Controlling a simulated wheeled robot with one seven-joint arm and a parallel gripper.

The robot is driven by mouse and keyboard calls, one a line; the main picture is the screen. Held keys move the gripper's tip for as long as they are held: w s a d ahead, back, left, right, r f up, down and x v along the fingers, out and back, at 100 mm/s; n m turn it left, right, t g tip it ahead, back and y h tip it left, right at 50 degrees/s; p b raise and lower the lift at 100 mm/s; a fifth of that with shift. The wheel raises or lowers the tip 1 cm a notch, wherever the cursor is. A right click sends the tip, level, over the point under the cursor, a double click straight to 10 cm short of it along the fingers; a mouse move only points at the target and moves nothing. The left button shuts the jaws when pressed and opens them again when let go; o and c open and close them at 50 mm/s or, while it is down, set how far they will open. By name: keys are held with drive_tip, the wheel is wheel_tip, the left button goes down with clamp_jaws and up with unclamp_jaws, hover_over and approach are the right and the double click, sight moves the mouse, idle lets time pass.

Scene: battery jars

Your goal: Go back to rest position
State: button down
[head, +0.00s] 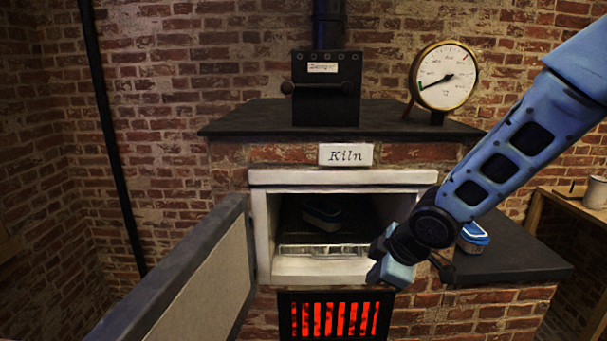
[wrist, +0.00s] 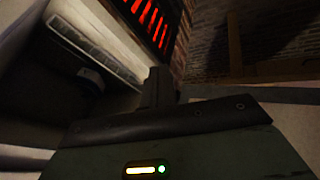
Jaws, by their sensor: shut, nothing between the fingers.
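My gripper (head: 378,272) hangs in front of the right side of the kiln opening, at the end of my blue arm. In the wrist view my dark fingers (wrist: 158,86) are together with nothing seen between them. The kiln (head: 257,235) is brick with a white-framed mouth, and a white "Kiln" label (head: 345,154) is above the mouth. Its thick grey door (head: 205,285) stands swung open to the left.
A similar blue-and-white object (head: 473,238) rests on the dark side ledge (head: 520,255), partly behind my arm. A red glowing grate (head: 335,317) is below the mouth. A round gauge (head: 443,76) stands on the kiln top. A wooden table (head: 560,203) with a cup (head: 596,192) is at right.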

drive_tip(key=s+r+m+g+h, duration=0.1)
drive_tip(key=s+r+m+g, duration=0.1)
drive_tip(key=s, duration=1.2)
drive_tip(key=s+r+m+g+h, duration=0.1)
drive_tip(key=s+r+m+g, duration=0.2)
drive_tip(key=s, duration=1.1)
drive_tip(key=shift+s+r+m+h, duration=0.2)
drive_tip(key=shift+r+m+h, duration=0.2)
drive_tip(key=shift+m, duration=0.7)
